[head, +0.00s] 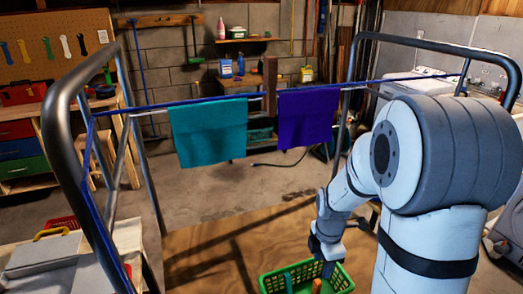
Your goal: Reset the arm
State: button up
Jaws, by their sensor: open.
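My arm comes in from the right and bends down toward the green basket (341,279) at the bottom of the view. My gripper (328,266) is at the basket, over or just inside its far rim. Its fingertips are small and partly hidden, and I see nothing held in it; it is open. A teal cloth (208,131) and a purple cloth (306,117) hang side by side on the blue line, away from my gripper.
The blue line (385,81) runs between two dark metal frames, the left one (60,125) close by. A teal piece and an orange-brown piece (317,286) are in the basket. A plywood board (215,262) lies below. White machines (420,85) stand at the back right.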

jog(key=s+a+r+m+t, duration=0.2)
jog(key=s+a+r+m, duration=0.1)
jog(key=s+r+m, duration=1.1)
jog(key=r+m, duration=0.1)
jog(key=m, duration=0.4)
jog(key=shift+a+m+t, duration=0.4)
